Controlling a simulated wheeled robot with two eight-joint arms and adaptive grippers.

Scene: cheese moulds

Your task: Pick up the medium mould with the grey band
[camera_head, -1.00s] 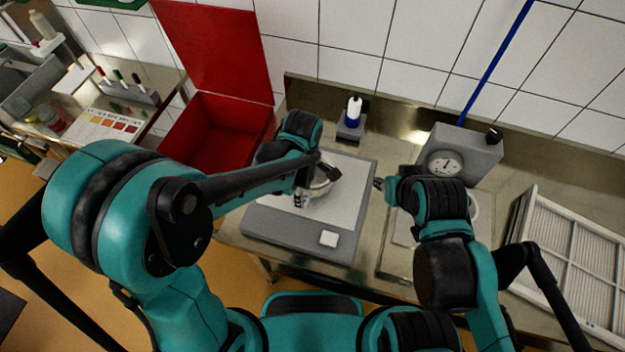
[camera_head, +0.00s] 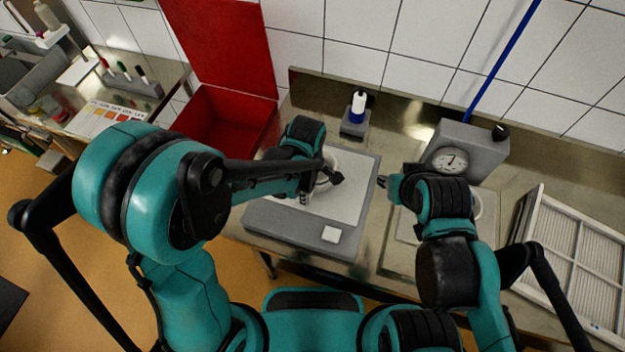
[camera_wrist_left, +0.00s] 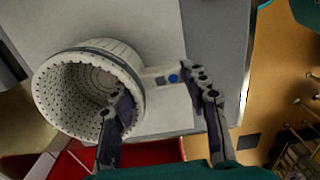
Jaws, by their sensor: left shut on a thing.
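In the head view only part of the white mould (camera_head: 331,160) shows behind my left gripper (camera_head: 320,186). The gripper is shut on the mould, above the grey scale (camera_head: 270,226). My right gripper (camera_head: 383,182) is right of the scale; its jaws are too small to judge.
A red open bin (camera_head: 222,118) stands behind left. A blue-and-white bottle (camera_head: 357,104) is behind the scale. A grey box with a dial (camera_head: 470,150) stands behind my right arm. A white slatted rack (camera_head: 580,260) lies at the right.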

